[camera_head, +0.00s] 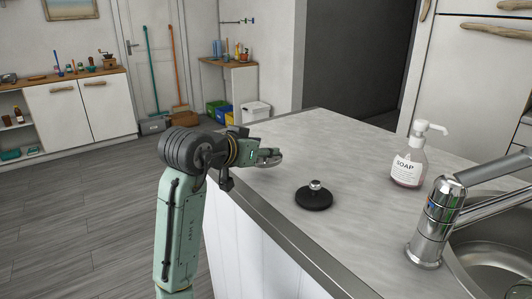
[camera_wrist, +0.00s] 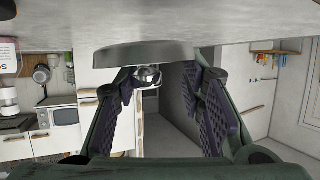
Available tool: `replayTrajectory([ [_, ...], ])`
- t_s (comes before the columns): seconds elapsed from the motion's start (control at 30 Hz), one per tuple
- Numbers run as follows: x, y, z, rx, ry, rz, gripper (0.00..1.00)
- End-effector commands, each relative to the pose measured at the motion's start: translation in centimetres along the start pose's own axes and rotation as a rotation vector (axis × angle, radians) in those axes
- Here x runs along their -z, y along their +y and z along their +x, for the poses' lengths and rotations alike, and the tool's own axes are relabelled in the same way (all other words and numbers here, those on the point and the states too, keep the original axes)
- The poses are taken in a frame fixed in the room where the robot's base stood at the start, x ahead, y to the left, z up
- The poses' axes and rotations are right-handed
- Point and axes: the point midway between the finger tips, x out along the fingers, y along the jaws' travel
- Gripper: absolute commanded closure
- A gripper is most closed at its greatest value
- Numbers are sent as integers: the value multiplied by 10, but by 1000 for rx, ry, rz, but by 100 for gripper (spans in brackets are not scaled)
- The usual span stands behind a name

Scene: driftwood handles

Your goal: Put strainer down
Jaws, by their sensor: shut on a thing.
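My gripper (camera_head: 268,154) is over the far left part of the counter and points away from the body. Its fingers (camera_wrist: 163,85) are shut on the strainer, a flat grey disc (camera_wrist: 140,55) with a shiny metal part between the fingertips. In the head view the strainer (camera_head: 270,161) shows only as a small grey shape, partly hidden by the fingers. In the wrist view the disc is close to the counter surface; I cannot tell whether it touches.
A black disc with a silver knob (camera_head: 314,197) lies on the grey counter (camera_head: 345,150), right of my gripper. A soap bottle (camera_head: 407,168) stands farther right, near the tap (camera_head: 437,215) and sink (camera_head: 500,262).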

Motion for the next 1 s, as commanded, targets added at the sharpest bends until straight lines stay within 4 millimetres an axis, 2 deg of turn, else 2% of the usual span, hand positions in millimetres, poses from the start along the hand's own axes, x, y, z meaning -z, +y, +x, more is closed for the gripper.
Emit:
replayTrajectory([
  [0.27,9,-2,27,-2,-2,0,83],
  [0.3,-2,-4,28,-1,-4,-4,83],
  [0.37,-11,-3,31,0,-2,-4,83],
  [0.5,-19,-3,35,-1,-1,-2,83],
  [0.93,-26,-3,38,0,0,0,83],
  [0.97,-26,-3,37,0,0,1,63],
  [1.0,-26,-3,37,0,0,1,60],
])
